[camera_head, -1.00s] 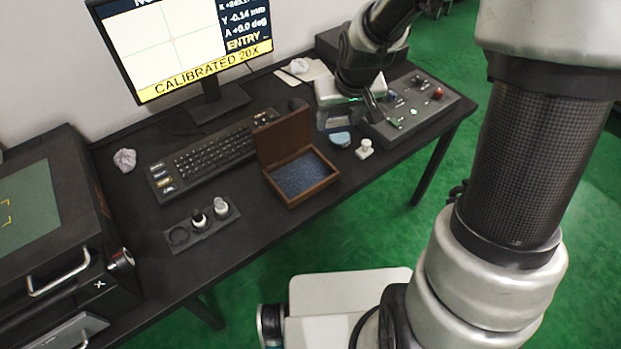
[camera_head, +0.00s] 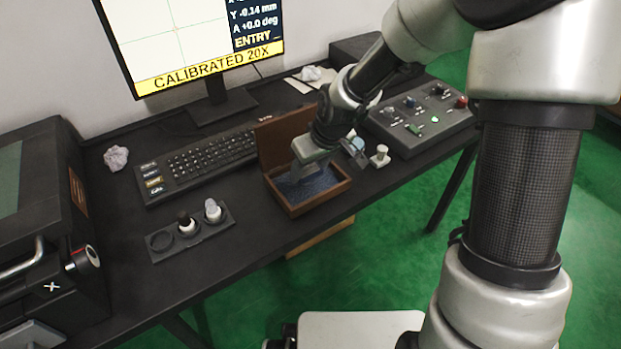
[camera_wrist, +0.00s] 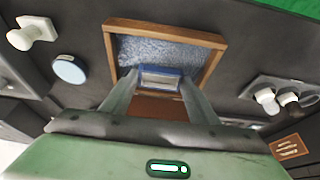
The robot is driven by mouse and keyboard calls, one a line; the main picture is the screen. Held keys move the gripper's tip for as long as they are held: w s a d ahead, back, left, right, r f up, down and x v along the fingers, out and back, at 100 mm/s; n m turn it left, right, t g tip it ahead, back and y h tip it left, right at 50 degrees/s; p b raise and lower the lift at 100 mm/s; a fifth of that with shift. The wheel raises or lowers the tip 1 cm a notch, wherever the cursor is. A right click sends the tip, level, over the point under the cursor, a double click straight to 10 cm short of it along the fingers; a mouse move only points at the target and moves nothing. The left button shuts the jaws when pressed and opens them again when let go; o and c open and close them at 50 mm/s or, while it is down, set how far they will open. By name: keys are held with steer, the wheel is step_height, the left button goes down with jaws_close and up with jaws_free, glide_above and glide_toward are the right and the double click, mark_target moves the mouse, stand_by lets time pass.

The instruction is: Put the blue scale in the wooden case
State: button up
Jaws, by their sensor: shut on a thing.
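The blue scale (camera_wrist: 160,77) is a small blue-edged piece with a clear or pale middle. In the wrist view it sits between the fingertips of my gripper (camera_wrist: 160,84), which is shut on it. The open wooden case (camera_wrist: 211,62) is just beyond it, with a speckled blue-grey lining. In the head view my gripper (camera_head: 291,182) points down over the wooden case (camera_head: 318,204), whose lid stands up at the back. I cannot make out the scale clearly there, nor tell whether it touches the lining.
A white knob-shaped piece (camera_head: 380,156) and a round pale-blue disc (camera_wrist: 69,69) stand right of the case. A control box (camera_head: 420,115) is farther right. A keyboard (camera_head: 200,160) and a dark holder with small pieces (camera_head: 190,232) are to the left. A monitor stands behind.

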mark_target(312, 174)
steer(key=shift+f+b, duration=0.35)
steer(key=shift+f, duration=1.15)
steer(key=shift+f, duration=0.15)
steer(key=o, duration=1.2)
steer(key=shift+c, duration=0.2)
steer(key=shift+r, duration=0.4)
steer(key=p+v, duration=0.4)
steer(key=v, duration=0.7)
steer(key=shift+s+r, duration=0.15)
steer(key=shift+r, duration=0.1)
steer(key=shift+d, duration=0.1)
